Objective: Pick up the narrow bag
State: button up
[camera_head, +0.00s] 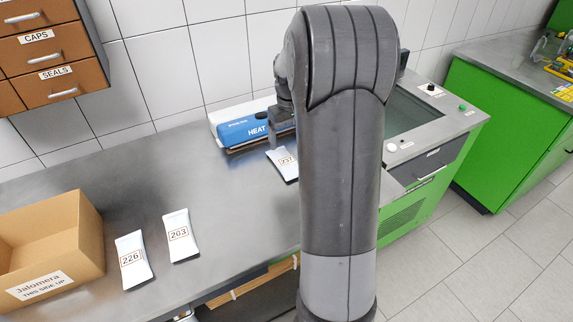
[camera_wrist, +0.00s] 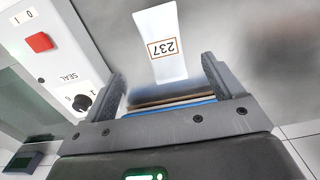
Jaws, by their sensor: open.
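A narrow white bag marked 237 (camera_head: 284,164) lies flat on the metal bench, partly hidden by my arm in the head view. In the wrist view the bag (camera_wrist: 158,30) lies ahead of my fingertips, between their lines, its label upside down. My gripper (camera_wrist: 165,74) is open and empty, with one finger to each side of the bag's near end. In the head view my gripper (camera_head: 281,127) is beside the heat sealer, just above the 237 bag. Two more white bags, 203 (camera_head: 180,247) and 226 (camera_head: 133,272), lie flat further left.
The blue and white heat sealer (camera_head: 238,133) stands against the wall. A cardboard box (camera_head: 75,238) stands open at the left. A green machine (camera_head: 425,193) with a sunken top and knobs is to the right. The bench middle (camera_head: 110,185) is clear.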

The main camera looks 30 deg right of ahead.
send_over(288, 163)
jog(key=f, duration=0.5)
jog(key=shift+s+f, duration=0.15)
jog(key=shift+s, duration=0.1)
jog(key=f, duration=0.5)
jog(key=shift+w, duration=0.35)
jog(key=c, duration=1.3)
